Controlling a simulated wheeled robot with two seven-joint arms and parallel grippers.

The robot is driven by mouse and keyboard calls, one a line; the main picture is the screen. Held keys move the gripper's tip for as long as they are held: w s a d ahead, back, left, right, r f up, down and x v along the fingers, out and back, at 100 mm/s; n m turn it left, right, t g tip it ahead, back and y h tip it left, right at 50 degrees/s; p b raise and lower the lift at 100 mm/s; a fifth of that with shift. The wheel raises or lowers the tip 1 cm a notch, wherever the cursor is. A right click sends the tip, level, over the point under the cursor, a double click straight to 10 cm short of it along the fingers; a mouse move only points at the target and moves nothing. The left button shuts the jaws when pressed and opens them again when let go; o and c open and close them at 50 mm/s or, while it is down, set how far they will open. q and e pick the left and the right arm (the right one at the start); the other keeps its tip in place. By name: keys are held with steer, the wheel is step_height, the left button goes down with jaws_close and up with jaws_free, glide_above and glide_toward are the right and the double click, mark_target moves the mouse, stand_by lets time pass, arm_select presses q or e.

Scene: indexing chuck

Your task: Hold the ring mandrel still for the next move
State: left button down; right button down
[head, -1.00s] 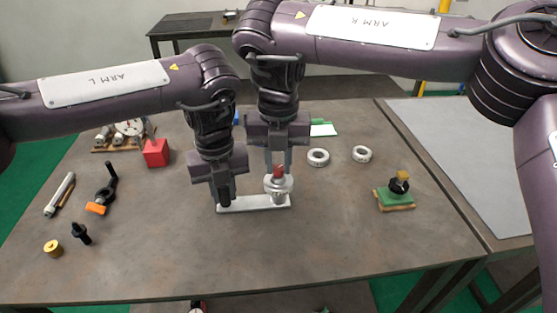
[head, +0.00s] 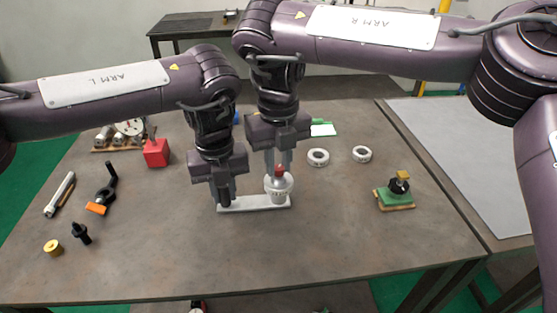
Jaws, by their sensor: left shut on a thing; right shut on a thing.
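A pale flat bar (head: 255,203) lies on the table at the centre. On its right end stands a pale round, cup-like piece with a red tip (head: 279,170), which I take for the ring mandrel. My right gripper (head: 279,172) comes down from above, its fingers on either side of the red tip, and is shut on the piece. My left gripper (head: 224,198) points down at the bar's left end and is shut on a dark upright part there. The fingers mostly hide that part. Where rings end and mandrel begins is too small to tell.
Two pale rings (head: 318,157) (head: 362,154) lie to the right on the table (head: 300,260). A red cube (head: 156,153), black clamp (head: 107,190) and brass piece (head: 53,247) are left. The front is clear.

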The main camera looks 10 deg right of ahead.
mark_target(279, 167)
steer(key=c, duration=1.3)
jaws_free()
steer(key=shift+o, duration=0.2)
steer(key=shift+r, duration=0.1)
step_height(279, 167, up, 12)
arm_select(q)
steer(key=c, duration=1.2)
jaws_free()
steer(key=shift+f, duration=0.1)
steer(key=shift+o, duration=0.2)
